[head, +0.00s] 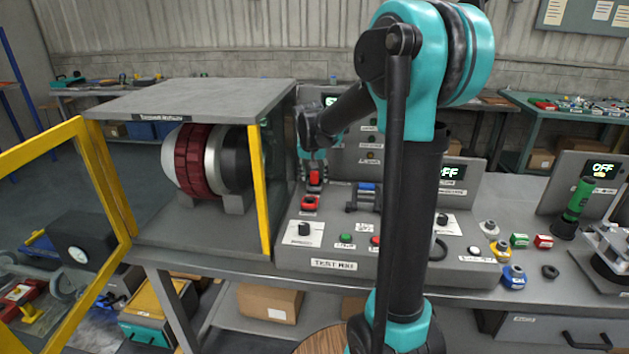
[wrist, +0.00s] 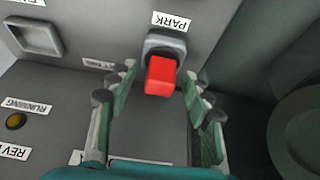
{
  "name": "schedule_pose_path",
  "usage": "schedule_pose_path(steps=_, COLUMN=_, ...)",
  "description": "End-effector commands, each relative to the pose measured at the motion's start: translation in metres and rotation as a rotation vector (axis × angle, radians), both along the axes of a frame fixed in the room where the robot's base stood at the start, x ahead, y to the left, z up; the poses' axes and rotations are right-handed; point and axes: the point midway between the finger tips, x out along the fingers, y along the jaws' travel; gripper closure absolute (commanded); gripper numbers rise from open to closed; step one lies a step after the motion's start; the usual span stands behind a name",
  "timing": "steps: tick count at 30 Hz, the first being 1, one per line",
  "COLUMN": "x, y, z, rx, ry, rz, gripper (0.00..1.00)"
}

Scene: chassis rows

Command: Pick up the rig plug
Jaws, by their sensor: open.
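The red rig plug (wrist: 160,77) sits in a grey socket (wrist: 164,44) beside a PARK label in the wrist view. My gripper (wrist: 162,82) is open, with one finger on each side of the plug. Small gaps seem to show between the fingers and the plug; whether either touches it I cannot tell. In the head view my gripper (head: 314,170) points down at the test rig panel (head: 330,256), over a red block (head: 315,179) that looks like the plug. My arm hides part of the panel.
A second red piece (head: 310,203) lies just in front on the panel. A grey housing (head: 190,90) with a red-banded drum (head: 190,160) stands left, its yellow-framed door (head: 100,190) swung open. Knobs, buttons and connectors crowd the bench to the right.

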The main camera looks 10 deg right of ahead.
Motion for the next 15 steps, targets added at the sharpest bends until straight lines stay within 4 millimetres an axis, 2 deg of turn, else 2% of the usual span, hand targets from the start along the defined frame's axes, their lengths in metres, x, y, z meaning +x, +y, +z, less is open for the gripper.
schedule_pose_path(steps=6, x=0.0001, y=-0.0002, z=-0.0007, rx=0.000, ry=0.000, rz=0.000, gripper=0.50)
schedule_pose_path(steps=15, x=0.0000, y=-0.0002, z=-0.0005, rx=0.000, ry=0.000, rz=0.000, gripper=0.87)
